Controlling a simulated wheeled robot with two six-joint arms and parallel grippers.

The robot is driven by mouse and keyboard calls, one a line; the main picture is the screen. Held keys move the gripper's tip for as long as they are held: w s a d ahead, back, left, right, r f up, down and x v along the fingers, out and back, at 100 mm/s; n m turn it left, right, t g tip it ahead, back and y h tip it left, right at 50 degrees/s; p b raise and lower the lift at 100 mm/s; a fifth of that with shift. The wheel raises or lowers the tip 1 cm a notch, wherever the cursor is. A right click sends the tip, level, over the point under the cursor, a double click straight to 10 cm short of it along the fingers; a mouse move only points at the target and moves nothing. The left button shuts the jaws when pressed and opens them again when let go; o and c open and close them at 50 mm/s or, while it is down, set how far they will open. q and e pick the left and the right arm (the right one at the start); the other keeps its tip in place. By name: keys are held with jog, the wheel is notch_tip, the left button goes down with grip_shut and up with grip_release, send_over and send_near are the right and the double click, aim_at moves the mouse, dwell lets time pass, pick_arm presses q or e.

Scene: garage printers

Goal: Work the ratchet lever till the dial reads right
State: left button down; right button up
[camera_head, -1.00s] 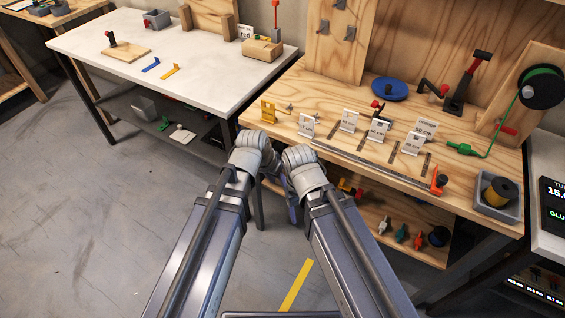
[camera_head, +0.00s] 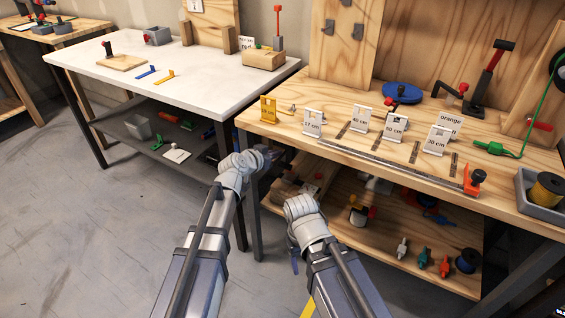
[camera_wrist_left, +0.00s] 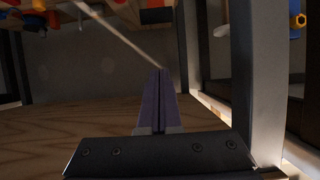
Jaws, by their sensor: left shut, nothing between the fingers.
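A wooden block (camera_head: 264,59) with an upright red-topped lever (camera_head: 278,22) stands at the right end of the white table. I cannot tell which is the ratchet lever, and no dial face is readable. My left gripper (camera_head: 272,154) is near the bench's left front corner, apart from both levers. Its purple fingers (camera_wrist_left: 161,98) are shut and empty in the left wrist view. My right gripper (camera_head: 295,262) hangs low before the bench; its jaw gap is hidden.
The wooden bench (camera_head: 340,150) carries several labelled cards, a blue disc (camera_head: 403,92) and a grey tray with a yellow spool (camera_head: 548,190). Its lower shelf (camera_head: 385,235) holds small tools. The white table (camera_head: 150,85) stands left. Grey floor (camera_head: 90,220) is open at left.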

aim_at(285, 164)
pick_arm(q)
jog(key=b+x, duration=0.4)
jog(key=x, duration=0.6)
jog(key=shift+f, duration=0.1)
jog(key=shift+s+a+f+b, duration=0.2)
jog(key=shift+s+f+b, duration=0.3)
jog(key=shift+b, duration=0.15)
jog(key=shift+s+a+f+b, duration=0.25)
jog(key=shift+s+f+b, duration=0.1)
jog(key=shift+f+b, duration=0.25)
jog(key=shift+s+a+f+b, duration=0.25)
jog(key=shift+s+b, duration=0.05)
jog(key=shift+s, duration=0.15)
